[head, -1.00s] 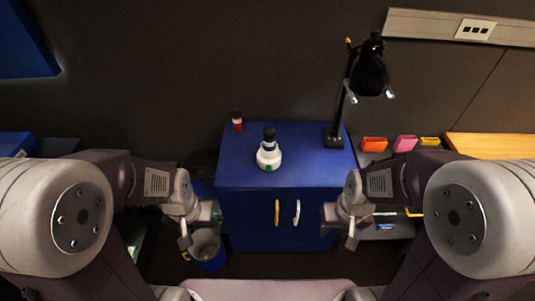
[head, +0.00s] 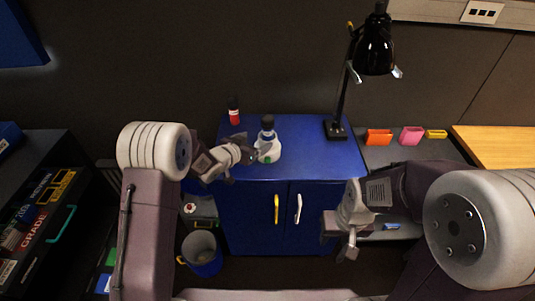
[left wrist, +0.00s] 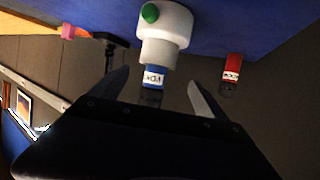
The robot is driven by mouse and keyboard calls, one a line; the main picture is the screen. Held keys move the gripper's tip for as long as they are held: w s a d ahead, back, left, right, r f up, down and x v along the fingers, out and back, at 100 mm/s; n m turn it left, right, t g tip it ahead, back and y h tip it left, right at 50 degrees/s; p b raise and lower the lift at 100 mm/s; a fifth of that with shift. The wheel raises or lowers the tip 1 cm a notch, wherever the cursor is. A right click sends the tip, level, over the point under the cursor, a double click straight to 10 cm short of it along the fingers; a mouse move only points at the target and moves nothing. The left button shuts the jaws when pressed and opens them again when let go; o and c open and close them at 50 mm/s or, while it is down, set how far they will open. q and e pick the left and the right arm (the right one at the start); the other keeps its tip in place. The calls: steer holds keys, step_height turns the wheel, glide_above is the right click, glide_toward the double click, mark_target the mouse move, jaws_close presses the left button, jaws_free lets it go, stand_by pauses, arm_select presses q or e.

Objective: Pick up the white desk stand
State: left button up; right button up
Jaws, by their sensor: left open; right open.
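The white desk stand (head: 268,155) stands upright on the blue cabinet top (head: 315,163). It has a green dot on its front, and a small bottle with a blue-and-white label and a dark cap (head: 267,122) sits in it. In the left wrist view the stand (left wrist: 168,28) appears upside down, with the bottle (left wrist: 153,77) pointing toward my jaws. My left gripper (head: 250,153) is open just left of the stand; its fingers in the wrist view (left wrist: 158,82) lie either side of the bottle, with nothing gripped. My right gripper (head: 338,237) is open and empty in front of the cabinet.
A small red bottle (head: 234,113) stands at the cabinet's back left. A black desk lamp (head: 374,48) rises from the back right. Orange (head: 378,137) and pink (head: 411,135) holders lie further right. The cabinet top right of the stand is clear.

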mark_target(268, 115)
arm_select(q)
steer(key=x, duration=0.4)
steer(key=shift+w+f, duration=0.1)
steer(key=x, duration=0.1)
steer(key=p+x, duration=0.1)
steer(key=x, duration=0.3)
steer(key=shift+s+d+f, duration=0.2)
steer(key=shift+d+f, duration=0.05)
steer(key=shift+s+r, duration=0.1)
steer(key=shift+c, duration=1.3)
steer(key=c, duration=1)
step_height(268, 115, up, 10)
steer(key=shift+r+p, duration=0.1)
steer(key=shift+p, duration=0.5)
